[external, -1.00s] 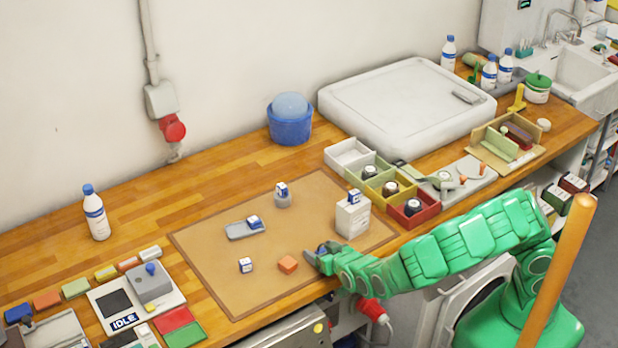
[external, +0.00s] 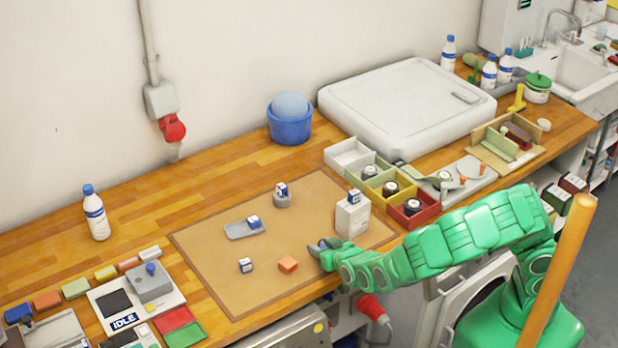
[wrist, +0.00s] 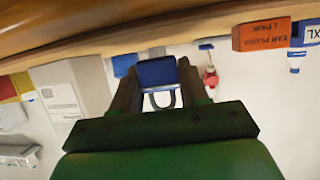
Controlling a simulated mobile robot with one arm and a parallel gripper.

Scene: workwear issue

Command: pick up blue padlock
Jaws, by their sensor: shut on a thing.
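The blue padlock (wrist: 157,72) shows in the wrist view between the two dark fingers of my gripper (wrist: 158,84). Its blue body is held by a finger on each side, and its grey shackle points toward the wrist. In the external view my gripper (external: 318,248) is over the right front part of the brown mat (external: 205,262), close to the orange block (external: 288,264) and in front of the white box (external: 352,217). The padlock is too small and covered there to make out clearly.
In the wrist view, the orange ear plugs block (wrist: 261,34) is at the upper right and a white box (wrist: 75,88) at the left. Colored bins (external: 412,212) are at the mat's right.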

